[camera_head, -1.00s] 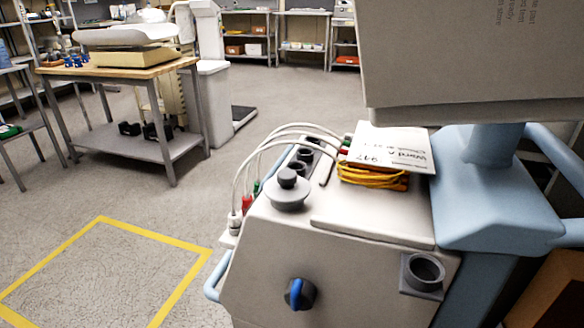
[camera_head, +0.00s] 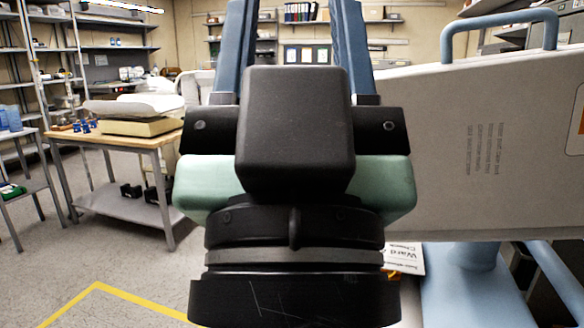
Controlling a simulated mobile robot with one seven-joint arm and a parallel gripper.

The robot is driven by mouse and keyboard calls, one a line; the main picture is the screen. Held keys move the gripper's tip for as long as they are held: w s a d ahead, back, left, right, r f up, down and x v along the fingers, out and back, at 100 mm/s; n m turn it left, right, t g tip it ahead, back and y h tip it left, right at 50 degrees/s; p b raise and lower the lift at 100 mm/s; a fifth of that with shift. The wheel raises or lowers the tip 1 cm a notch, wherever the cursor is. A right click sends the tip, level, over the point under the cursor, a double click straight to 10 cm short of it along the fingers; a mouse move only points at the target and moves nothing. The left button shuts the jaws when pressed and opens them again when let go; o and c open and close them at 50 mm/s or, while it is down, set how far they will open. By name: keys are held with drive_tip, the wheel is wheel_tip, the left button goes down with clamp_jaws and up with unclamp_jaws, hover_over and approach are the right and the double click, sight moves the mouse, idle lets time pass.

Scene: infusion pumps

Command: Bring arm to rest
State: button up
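My gripper (camera_head: 295,25) fills the middle of the head view, seen from behind with its black and pale green body low and its two blue fingers pointing up and away. The fingers stand well apart, and only the far shelves show between them. The fingertips reach the top edge of the view, so their ends may be cut off. Nothing is seen held. The gripper hides most of the medical machine's top.
A large white machine housing (camera_head: 480,150) with a blue handle (camera_head: 500,25) stands close on the right. A printed card (camera_head: 408,260) shows below it. A wooden-topped table (camera_head: 125,138) stands left. Yellow tape (camera_head: 95,288) marks open floor at lower left.

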wheel_tip(320, 180, up, 36)
drive_tip(key=p, duration=3.4)
drive_tip(key=shift+p, duration=0.35)
drive_tip(key=shift+w+r, duration=0.1)
